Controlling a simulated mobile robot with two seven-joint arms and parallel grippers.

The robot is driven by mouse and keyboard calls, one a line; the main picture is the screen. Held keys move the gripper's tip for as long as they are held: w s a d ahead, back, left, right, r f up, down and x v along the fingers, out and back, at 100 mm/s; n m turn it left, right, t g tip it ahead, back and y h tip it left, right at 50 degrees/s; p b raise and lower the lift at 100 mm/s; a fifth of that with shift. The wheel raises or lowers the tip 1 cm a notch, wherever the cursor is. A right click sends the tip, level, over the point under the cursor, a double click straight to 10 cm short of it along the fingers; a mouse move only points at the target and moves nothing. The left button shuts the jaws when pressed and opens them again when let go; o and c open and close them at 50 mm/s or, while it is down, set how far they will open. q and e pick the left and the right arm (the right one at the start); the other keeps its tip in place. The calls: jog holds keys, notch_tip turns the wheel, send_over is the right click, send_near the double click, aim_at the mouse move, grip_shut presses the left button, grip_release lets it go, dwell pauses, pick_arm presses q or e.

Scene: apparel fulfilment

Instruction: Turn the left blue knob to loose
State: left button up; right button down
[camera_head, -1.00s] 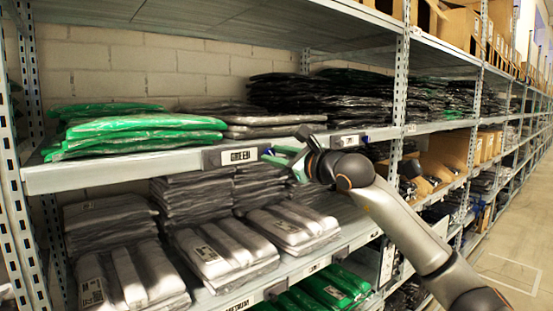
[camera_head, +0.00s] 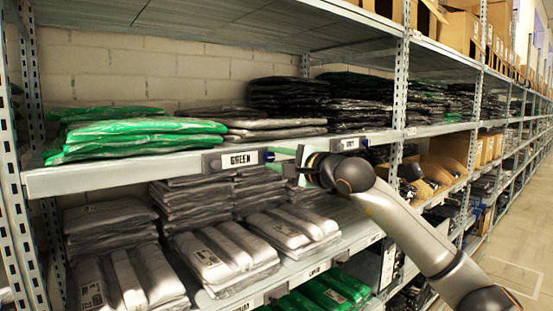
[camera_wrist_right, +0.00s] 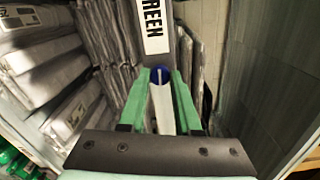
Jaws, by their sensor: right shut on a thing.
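The left blue knob (camera_head: 267,155) is on the shelf's front edge, just right of the white GREEN label (camera_head: 240,159). My right gripper (camera_head: 276,153) reaches it from the right with its green fingers and is shut on it. In the right wrist view the round blue knob (camera_wrist_right: 160,72) sits between the two fingertips, with a pale line running upright across its face. The fingers partly cover its sides. A second blue knob (camera_head: 364,142) is further right on the same edge, beside another label. My left gripper is not in view.
Green bagged garments (camera_head: 140,133) lie on the shelf above the knob's edge, at left. Grey bagged stacks (camera_head: 225,250) fill the shelf below. A perforated upright post (camera_head: 401,85) stands right of the gripper. The aisle floor (camera_head: 510,265) at right is clear.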

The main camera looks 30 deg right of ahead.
jog(key=shift+n, duration=0.5)
jog(key=c, duration=0.6)
grip_release()
jog(key=shift+s, duration=0.1)
jog(key=s+b, duration=0.5)
jog(key=s, duration=0.7)
jog(key=shift+s+d, duration=0.2)
jog(key=shift+d, duration=0.25)
